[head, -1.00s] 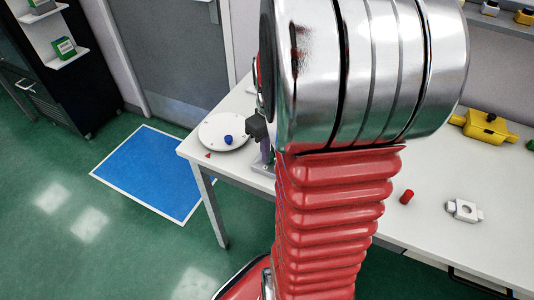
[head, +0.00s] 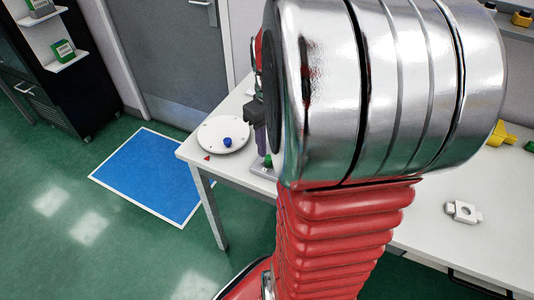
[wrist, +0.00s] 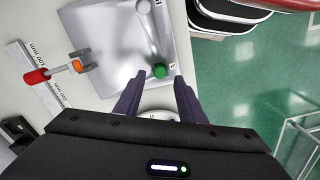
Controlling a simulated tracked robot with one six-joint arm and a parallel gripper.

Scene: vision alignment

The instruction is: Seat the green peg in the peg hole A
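The green peg (wrist: 160,71) stands in the grey plate (wrist: 112,40) beside the letter A in the wrist view. Its top is seen from above, and I cannot tell how deep it sits. The peg covers the hole itself. In the head view a bit of the green peg (head: 267,160) shows beside my arm. My gripper (wrist: 157,80) is open, its two purple fingers apart. The peg is just beyond the fingertips, between their lines, and seems clear of both. In the head view my gripper (head: 258,138) is above the plate and partly hidden by my arm.
A white disc (head: 211,127) with a blue peg (head: 227,141) is at the table's left end. A white bracket (head: 463,211) lies right of my arm. Green floor lies beyond the table edge.

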